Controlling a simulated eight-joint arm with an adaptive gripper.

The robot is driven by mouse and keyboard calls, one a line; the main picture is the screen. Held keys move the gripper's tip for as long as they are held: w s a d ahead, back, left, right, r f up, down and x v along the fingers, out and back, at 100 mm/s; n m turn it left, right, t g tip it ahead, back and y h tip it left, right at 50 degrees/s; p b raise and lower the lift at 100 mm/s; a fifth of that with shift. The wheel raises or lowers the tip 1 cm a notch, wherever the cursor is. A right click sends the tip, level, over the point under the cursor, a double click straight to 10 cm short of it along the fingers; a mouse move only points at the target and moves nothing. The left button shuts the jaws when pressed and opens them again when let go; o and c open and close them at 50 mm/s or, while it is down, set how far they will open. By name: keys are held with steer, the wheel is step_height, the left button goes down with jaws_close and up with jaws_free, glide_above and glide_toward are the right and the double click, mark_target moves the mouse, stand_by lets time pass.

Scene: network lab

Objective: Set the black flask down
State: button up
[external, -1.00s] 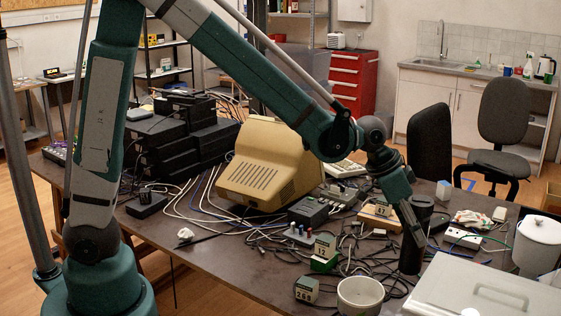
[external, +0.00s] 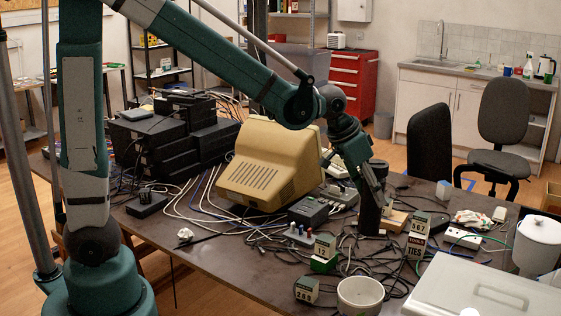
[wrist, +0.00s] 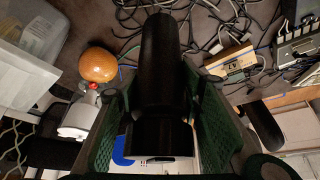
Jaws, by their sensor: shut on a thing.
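The black flask (external: 370,215) is a tall dark cylinder. In the external view it stands nearly upright below my gripper (external: 375,183), over the cable-strewn middle right of the table. I cannot tell whether its base touches the table. In the wrist view the flask (wrist: 160,70) fills the middle, between the green fingers of my gripper (wrist: 158,122). The gripper is shut on it. The fingers hide part of its upper end in the external view.
Loose cables (external: 345,255) lie around the flask. A wooden block (external: 395,219) and stacked number blocks (external: 416,238) stand close on its right. A white bowl (external: 360,295) and a clear-lidded box (external: 480,295) are nearer the front. The beige monitor (external: 262,165) is to the left.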

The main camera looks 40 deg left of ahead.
steer(key=s+a+n+y, duration=0.2)
steer(key=a+n, duration=0.1)
steer(key=a, duration=1)
steer(key=s+a+f+n+t+y+b, duration=0.1)
steer(key=a+n, duration=0.3)
steer(key=a, duration=0.9)
steer(key=s+a+n+y, duration=0.2)
steer(key=a+n, duration=0.1)
steer(key=a, duration=1)
steer(key=shift+w+d+f, duration=0.1)
steer(key=shift+f, duration=1.1)
steer(key=shift+d+f, duration=0.1)
steer(key=shift+f, duration=1.05)
steer(key=shift+f+b, duration=1.15)
steer(key=shift+f, duration=1.75)
steer(key=shift+f+b, duration=0.75)
steer(key=shift+f, duration=1.45)
